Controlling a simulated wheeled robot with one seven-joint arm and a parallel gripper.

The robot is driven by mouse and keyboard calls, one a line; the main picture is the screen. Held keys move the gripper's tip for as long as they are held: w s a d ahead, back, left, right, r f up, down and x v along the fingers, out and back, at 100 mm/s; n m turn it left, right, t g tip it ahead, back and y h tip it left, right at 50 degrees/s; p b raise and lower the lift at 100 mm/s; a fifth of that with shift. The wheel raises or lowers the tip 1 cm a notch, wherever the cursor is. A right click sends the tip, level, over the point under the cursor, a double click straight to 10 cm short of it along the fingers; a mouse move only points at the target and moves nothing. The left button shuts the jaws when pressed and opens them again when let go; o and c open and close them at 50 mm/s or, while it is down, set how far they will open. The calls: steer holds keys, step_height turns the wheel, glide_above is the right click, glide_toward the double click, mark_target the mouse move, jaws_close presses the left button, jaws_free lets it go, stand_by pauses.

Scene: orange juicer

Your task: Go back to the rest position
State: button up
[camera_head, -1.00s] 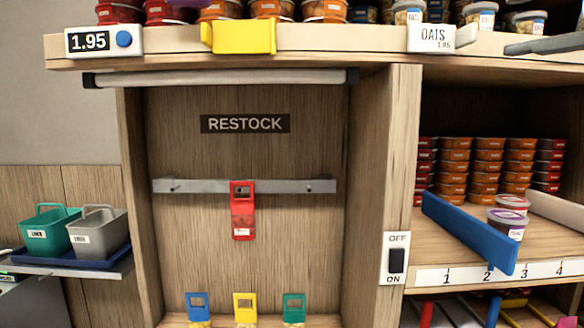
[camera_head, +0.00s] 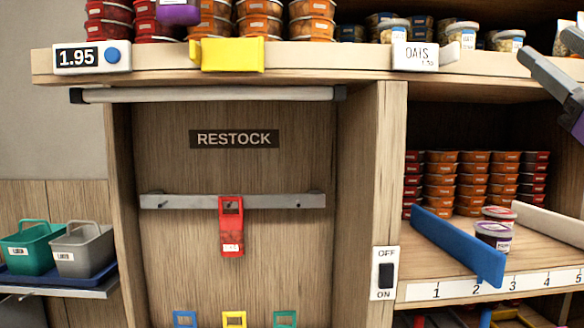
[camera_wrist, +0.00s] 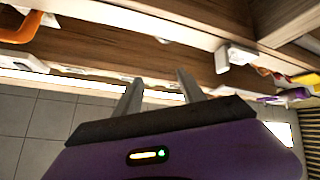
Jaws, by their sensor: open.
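My gripper (camera_head: 556,78) shows at the upper right edge of the head view, in front of the shelf's right side. Its grey fingers are only partly in the picture there. In the wrist view my gripper (camera_wrist: 157,92) has its two fingers apart with nothing between them. Beyond the fingers are a wooden shelf edge (camera_wrist: 150,58) and grey floor tiles. No fingertip is seen touching anything.
A shelf with a yellow clip (camera_head: 227,54) and stacked tubs runs across the top. A blue divider (camera_head: 458,245) and a purple-lidded tub (camera_head: 493,236) are at right. A red tag (camera_head: 231,228) hangs on a rail. Grey and green bins (camera_head: 30,249) stand at left.

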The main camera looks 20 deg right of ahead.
step_height(320, 180, down, 27)
steer(key=w+a+m+g+h, duration=0.2)
steer(key=m+g+h, duration=0.2)
steer(key=m+h, duration=0.75)
steer(key=s+a+f+m+g+y, duration=0.1)
steer(key=s+a+f+y, duration=0.15)
steer(key=a+f, duration=0.45)
steer(key=s+a+f+g+y, duration=0.1)
steer(key=s+a+f+y, duration=0.15)
steer(key=f, duration=0.75)
steer(key=s+a+f+n+g+y, duration=0.3)
steer(key=s+a+f+y, duration=0.1)
steer(key=s+a+f, duration=0.3)
steer(key=s+a+f+n+g+y, duration=0.3)
steer(key=s+a+f, duration=0.5)
steer(key=s+f, duration=0.4)
steer(key=s+y, duration=0.1)
steer(key=s, duration=0.2)
